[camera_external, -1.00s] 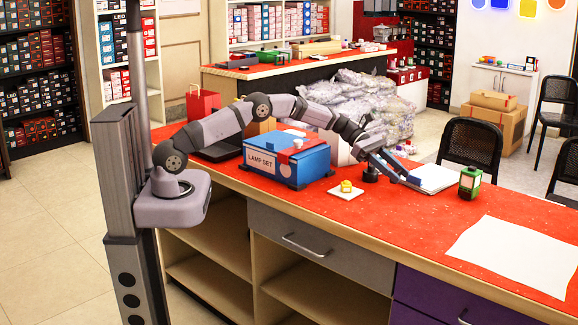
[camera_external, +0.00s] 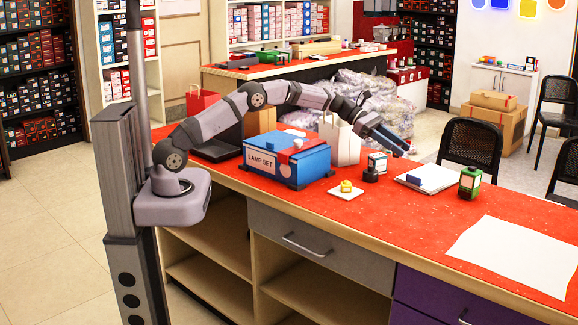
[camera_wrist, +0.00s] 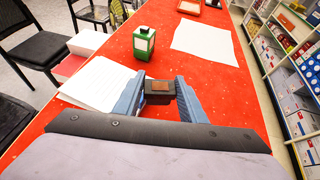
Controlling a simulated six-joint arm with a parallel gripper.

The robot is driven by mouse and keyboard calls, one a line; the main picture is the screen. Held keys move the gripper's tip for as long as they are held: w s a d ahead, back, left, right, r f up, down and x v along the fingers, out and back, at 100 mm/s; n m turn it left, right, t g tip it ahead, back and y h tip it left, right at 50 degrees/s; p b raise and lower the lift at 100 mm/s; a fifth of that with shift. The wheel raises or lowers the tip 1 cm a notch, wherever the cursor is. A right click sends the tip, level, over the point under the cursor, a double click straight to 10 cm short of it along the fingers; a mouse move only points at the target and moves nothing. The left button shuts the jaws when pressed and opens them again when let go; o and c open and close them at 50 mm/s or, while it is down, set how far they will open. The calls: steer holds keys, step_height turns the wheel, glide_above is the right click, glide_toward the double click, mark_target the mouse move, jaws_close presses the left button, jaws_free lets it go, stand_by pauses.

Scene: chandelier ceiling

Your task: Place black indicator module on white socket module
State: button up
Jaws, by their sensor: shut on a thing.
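In the external view the held module is not clearly made out. No white socket module is plainly identifiable. A small white plate (camera_external: 337,194) with a yellow piece (camera_external: 346,186) lies in front of the blue box. A white-and-green block (camera_external: 378,160) stands behind a small round black piece (camera_external: 370,176), left of the pad.
The blue lamp-set box (camera_external: 300,165) and a white bag (camera_external: 340,143) are at left. A white sheet lies right.

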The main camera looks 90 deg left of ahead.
steer(key=a+r+n+t+y+p, duration=0.2)
steer(key=a+n+y, duration=0.3)
steer(key=a, duration=1)
steer(key=shift+s+a+r+n+t+y, duration=0.15)
steer(key=shift+a+r+n+t+y, duration=0.15)
steer(key=shift+r+n+y, duration=0.15)
steer(key=s+a+n+y, duration=0.2)
steer(key=a, duration=0.3)
steer(key=s+a+r+n+y+p, duration=0.1)
steer(key=s+a+n+y, duration=0.1)
steer(key=a, duration=0.3)
steer(key=s+a+r+n+y, duration=0.1)
steer(key=s+a+n+y, duration=0.1)
steer(key=a, duration=0.3)
steer(key=shift+g+y+p, duration=0.3)
steer(key=shift+g+y, duration=0.05)
steer(key=shift+g, duration=0.05)
steer(key=shift+c, duration=0.6)
steer(key=n+g+y+p, duration=0.2)
steer(key=n+g+y, duration=0.6)
steer(key=n+g, duration=0.35)
glide_above(294, 132)
steer(key=f, duration=0.2)
steer(key=m+t+b, duration=0.1)
steer(key=t, duration=0.1)
steer(key=m+t+h+b, duration=0.1)
steer(key=t, duration=0.1)
steer(key=shift+w+r+m+b, duration=0.1)
steer(key=shift+r+m+b, duration=0.05)
steer(key=shift+m+b, duration=0.2)
